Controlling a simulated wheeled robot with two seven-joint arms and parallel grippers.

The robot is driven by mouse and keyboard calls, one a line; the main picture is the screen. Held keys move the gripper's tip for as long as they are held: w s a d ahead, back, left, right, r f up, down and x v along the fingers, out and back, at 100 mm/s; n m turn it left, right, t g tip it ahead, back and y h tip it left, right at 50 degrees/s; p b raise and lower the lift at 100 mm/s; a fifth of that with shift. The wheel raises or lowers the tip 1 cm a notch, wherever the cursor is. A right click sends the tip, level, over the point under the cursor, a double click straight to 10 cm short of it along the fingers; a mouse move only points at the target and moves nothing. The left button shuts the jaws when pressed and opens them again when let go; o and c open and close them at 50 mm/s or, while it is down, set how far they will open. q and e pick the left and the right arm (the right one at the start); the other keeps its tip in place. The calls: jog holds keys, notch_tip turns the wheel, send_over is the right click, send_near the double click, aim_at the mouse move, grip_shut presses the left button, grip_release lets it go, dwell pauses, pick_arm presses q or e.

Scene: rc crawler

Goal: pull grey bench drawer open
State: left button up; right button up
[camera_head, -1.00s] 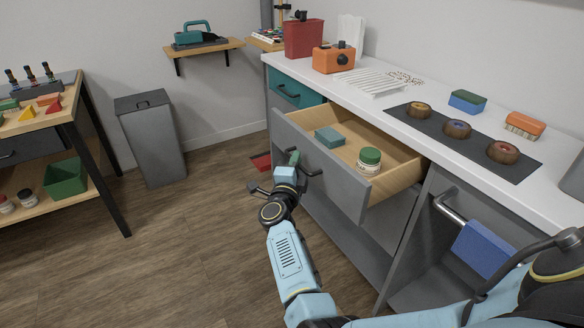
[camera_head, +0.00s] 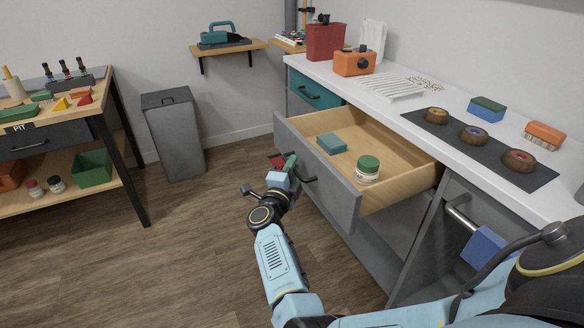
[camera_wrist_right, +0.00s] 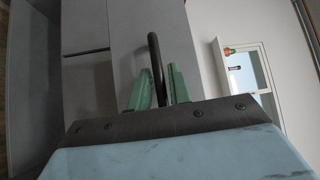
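The grey bench drawer (camera_head: 338,198) stands well out from the white-topped bench, its wooden inside showing. A teal block (camera_head: 331,143) and a green-lidded jar (camera_head: 367,171) stand inside it. Its dark bar handle (camera_head: 311,179) is on the front panel. My right gripper (camera_head: 291,163) is at the handle's far end. In the right wrist view, the handle (camera_wrist_right: 155,60) runs between the two close-set green fingers (camera_wrist_right: 160,90), which appear shut on it; exact contact is hard to see. My left gripper is not in view.
A teal drawer (camera_head: 312,92) is shut beyond the grey one. A grey bin (camera_head: 173,135) and a workbench (camera_head: 60,138) stand at the left. A blue cloth (camera_head: 482,246) hangs on a rail at the right. The floor before the drawer is clear.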

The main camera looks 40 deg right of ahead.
jog(key=shift+o, duration=1.1)
